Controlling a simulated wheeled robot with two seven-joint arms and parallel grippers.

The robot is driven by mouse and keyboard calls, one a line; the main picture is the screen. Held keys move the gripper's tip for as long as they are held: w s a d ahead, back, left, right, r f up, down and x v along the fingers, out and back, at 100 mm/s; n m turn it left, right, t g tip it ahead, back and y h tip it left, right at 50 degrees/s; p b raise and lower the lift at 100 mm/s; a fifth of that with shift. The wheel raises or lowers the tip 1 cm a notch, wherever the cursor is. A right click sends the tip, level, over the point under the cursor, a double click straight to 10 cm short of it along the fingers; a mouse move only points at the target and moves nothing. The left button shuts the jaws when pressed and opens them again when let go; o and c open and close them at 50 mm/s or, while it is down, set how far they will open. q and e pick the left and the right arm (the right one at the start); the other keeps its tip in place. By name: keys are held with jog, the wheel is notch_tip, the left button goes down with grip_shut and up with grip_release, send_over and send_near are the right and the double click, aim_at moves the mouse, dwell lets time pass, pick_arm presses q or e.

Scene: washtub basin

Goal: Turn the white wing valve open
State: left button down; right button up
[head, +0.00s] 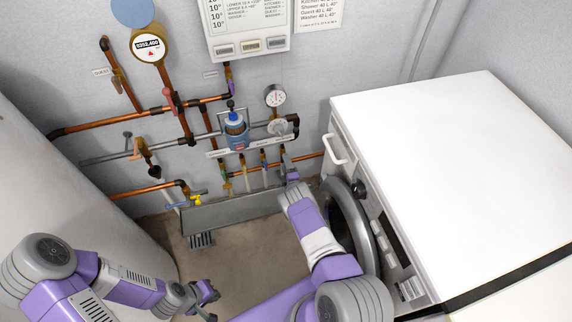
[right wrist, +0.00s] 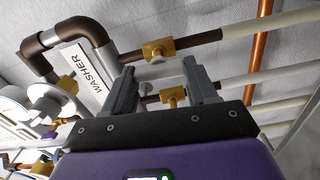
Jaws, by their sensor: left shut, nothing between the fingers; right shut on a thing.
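A row of brass valves hangs on short pipes below the blue device. My right gripper (head: 291,178) is at the right end of this row, beside the washing machine. In the right wrist view, the right gripper (right wrist: 163,82) has its fingers on either side of a brass-bodied valve (right wrist: 173,97) on a pipe. It is shut on this valve's wing handle, of which a small pale part shows by the left finger. The exact contact and the handle's angle are hard to see. My left gripper (head: 208,297) is shut and empty, low over the floor.
The white washing machine (head: 440,140) stands close on the right, with its round door (head: 350,230) near my right arm. A grey trough (head: 240,208) runs below the valves. A WASHER label (right wrist: 86,80) sits by the pipes. The blue device (head: 236,130) hangs above. Floor between is clear.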

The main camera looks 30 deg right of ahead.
jog(key=shift+n, duration=0.6)
jog(key=o, duration=1.1)
jog(key=shift+c, duration=0.2)
